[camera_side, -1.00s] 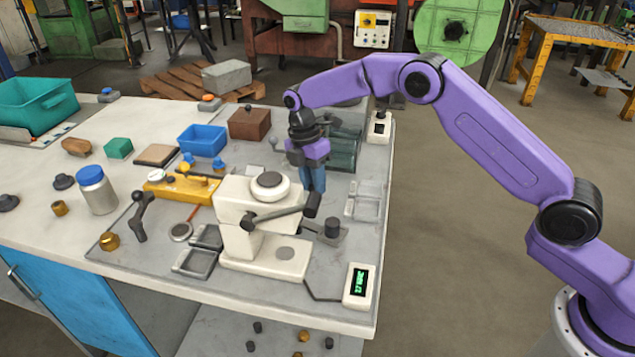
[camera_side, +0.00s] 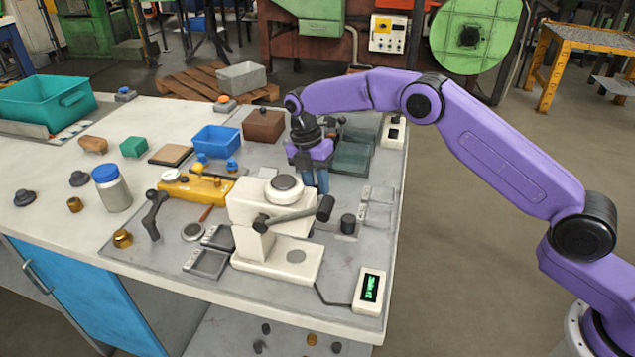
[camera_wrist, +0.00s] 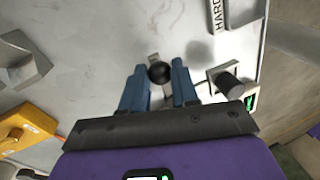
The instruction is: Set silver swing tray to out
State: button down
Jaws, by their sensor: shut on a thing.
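My gripper (camera_side: 318,187) points down at the bench just behind the cream tester (camera_side: 285,205). In the wrist view my gripper (camera_wrist: 160,85) has its two blue fingers closed around a round dark knob (camera_wrist: 160,72). A short silver piece shows at the knob. What the knob is fixed to is mostly hidden, so I cannot tell for sure whether it belongs to the silver swing tray. A small silver plate (camera_wrist: 214,75) with a dark cylinder (camera_wrist: 228,83) lies right of the fingers. The cylinder also shows in the side view (camera_side: 348,224), right of the tester.
The tester's lever (camera_side: 298,217) reaches out close in front of my gripper. Shallow silver trays (camera_side: 378,205) lie to the right. A brown box (camera_side: 263,125), blue bin (camera_side: 216,140) and greenish clear box (camera_side: 352,158) stand behind and beside it. A yellow block (camera_side: 197,188) lies left.

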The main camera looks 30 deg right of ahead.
jog(key=shift+a+r, duration=0.1)
jog(key=shift+a, duration=0.1)
jog(key=c, duration=0.9)
grip_release()
jog(key=shift+d, duration=0.1)
jog(key=shift+o, duration=0.2)
notch_tip(320, 180, up, 7)
jog(key=w, duration=0.1)
jog(key=shift+a+r, duration=0.15)
jog(key=shift+a, duration=0.3)
jog(key=shift+r, duration=0.1)
